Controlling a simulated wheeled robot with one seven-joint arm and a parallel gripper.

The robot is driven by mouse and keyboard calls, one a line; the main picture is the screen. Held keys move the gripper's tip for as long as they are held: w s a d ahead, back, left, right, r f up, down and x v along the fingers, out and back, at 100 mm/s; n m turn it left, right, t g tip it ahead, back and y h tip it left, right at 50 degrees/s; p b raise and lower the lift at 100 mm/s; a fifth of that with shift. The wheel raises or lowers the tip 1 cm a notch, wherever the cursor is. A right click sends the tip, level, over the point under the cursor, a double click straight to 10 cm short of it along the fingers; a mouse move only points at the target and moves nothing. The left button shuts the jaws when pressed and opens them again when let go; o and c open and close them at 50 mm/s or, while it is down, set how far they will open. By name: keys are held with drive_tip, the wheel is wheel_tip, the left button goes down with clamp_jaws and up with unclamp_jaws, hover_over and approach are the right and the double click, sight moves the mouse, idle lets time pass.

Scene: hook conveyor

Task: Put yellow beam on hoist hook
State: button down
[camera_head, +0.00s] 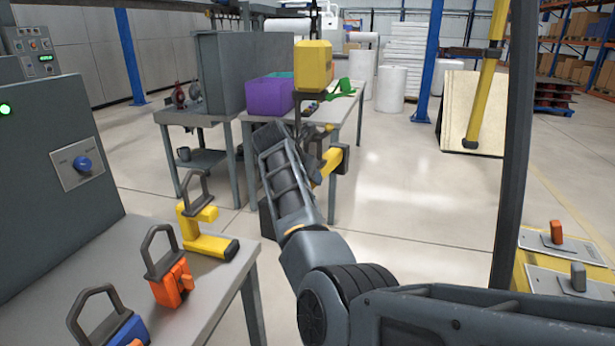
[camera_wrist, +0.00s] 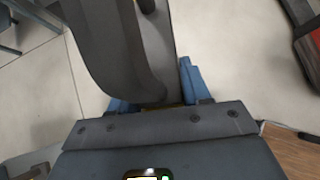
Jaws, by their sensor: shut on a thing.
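The hoist (camera_head: 312,65) is a yellow block hanging in the upper middle of the head view, with a dark hook (camera_head: 311,103) below it. My gripper (camera_head: 312,152) is just below the hook, shut on the yellow beam (camera_head: 334,162), whose yellow part shows to the right of the gripper. My arm hides much of the beam and its dark handle. In the wrist view, my gripper's blue fingers (camera_wrist: 187,82) flank a large dark grey curved part, with a sliver of yellow at its base. I cannot tell whether hook and handle touch.
The near grey table (camera_head: 205,300) holds another yellow piece (camera_head: 212,246), an orange piece (camera_head: 172,283) and a blue piece (camera_head: 122,330), each with a dark handle. A far table holds a purple bin (camera_head: 268,97).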

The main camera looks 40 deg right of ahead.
drive_tip(key=shift+s+f, duration=0.1)
drive_tip(key=shift+f, duration=0.3)
drive_tip(key=c, duration=0.8)
unclamp_jaws()
drive_tip(key=shift+f, duration=0.1)
drive_tip(key=o, duration=0.4)
drive_tip(key=shift+r, duration=0.2)
drive_tip(key=shift+c, duration=0.2)
drive_tip(key=shift+f, duration=0.2)
drive_tip(key=shift+b+v, duration=0.3)
drive_tip(key=shift+v, duration=3.7)
